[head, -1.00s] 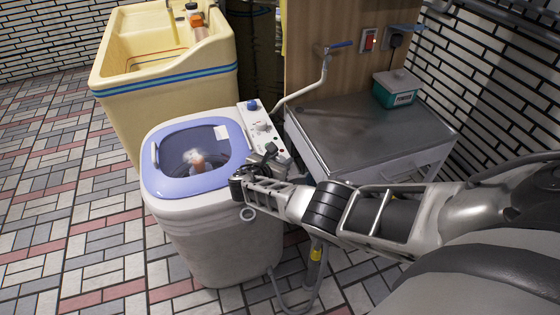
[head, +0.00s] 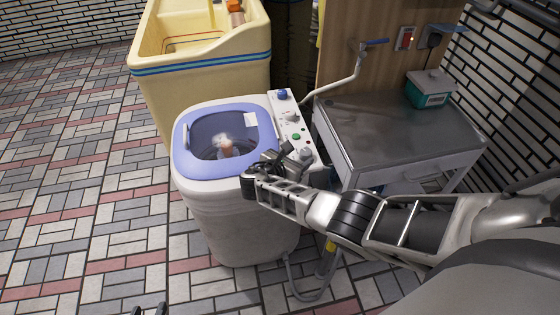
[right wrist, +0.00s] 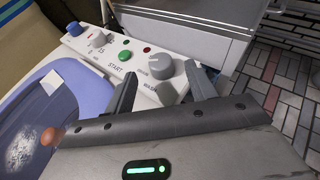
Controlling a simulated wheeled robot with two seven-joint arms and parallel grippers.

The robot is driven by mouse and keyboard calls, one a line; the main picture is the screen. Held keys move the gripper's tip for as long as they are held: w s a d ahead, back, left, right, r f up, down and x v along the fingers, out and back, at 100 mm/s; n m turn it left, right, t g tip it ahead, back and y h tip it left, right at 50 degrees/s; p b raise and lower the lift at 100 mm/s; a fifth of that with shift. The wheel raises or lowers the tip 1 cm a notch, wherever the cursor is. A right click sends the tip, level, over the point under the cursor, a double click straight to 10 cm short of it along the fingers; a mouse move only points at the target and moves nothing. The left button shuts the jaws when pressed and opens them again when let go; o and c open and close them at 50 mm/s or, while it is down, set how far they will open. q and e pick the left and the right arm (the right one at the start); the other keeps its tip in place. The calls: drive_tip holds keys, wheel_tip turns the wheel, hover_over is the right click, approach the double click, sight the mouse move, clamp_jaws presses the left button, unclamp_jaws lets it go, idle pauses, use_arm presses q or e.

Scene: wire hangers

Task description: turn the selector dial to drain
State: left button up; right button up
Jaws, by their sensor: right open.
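The washing machine (head: 240,220) has a control panel (head: 285,106) along its right side. In the right wrist view, a grey dial (right wrist: 160,66) stands near the panel's near end, with small print around it too blurred to read fully. A paler knob (right wrist: 97,38) with a "15" mark sits further up the panel. My right gripper (right wrist: 163,78) is open, its fingers on either side of the grey dial; contact cannot be told. In the head view my right gripper (head: 284,158) partly covers the panel's near end. My left gripper (head: 150,310) shows only two fingertips, apart, at the bottom edge.
A green START button (right wrist: 123,67), a red light (right wrist: 125,41) and a blue knob (right wrist: 75,28) are also on the panel. A metal table (head: 390,120) stands to the right, a yellow sink (head: 205,80) behind. The tiled floor at left is clear.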

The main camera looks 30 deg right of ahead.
drive_tip(key=p+v, duration=0.2)
drive_tip(key=v, duration=0.8)
drive_tip(key=shift+s+a+f, duration=0.1)
drive_tip(key=shift+s+a, duration=0.05)
drive_tip(key=s+a+f+m+g+y, duration=0.1)
drive_tip(key=s+f+m+g+y, duration=0.15)
drive_tip(key=s+m, duration=0.35)
drive_tip(key=s+a+f+m+g+y, duration=0.1)
drive_tip(key=s+m+y, duration=0.3)
drive_tip(key=s, duration=0.3)
drive_tip(key=s+r+m+y, duration=0.6)
drive_tip(key=s+r+m, duration=0.5)
drive_tip(key=s+r, duration=0.15)
drive_tip(key=w+a+f+t+y, duration=0.2)
drive_tip(key=w+a+f+t, duration=0.2)
drive_tip(key=f+t, duration=0.3)
drive_tip(key=x, duration=0.2)
drive_tip(key=shift+f, duration=0.3)
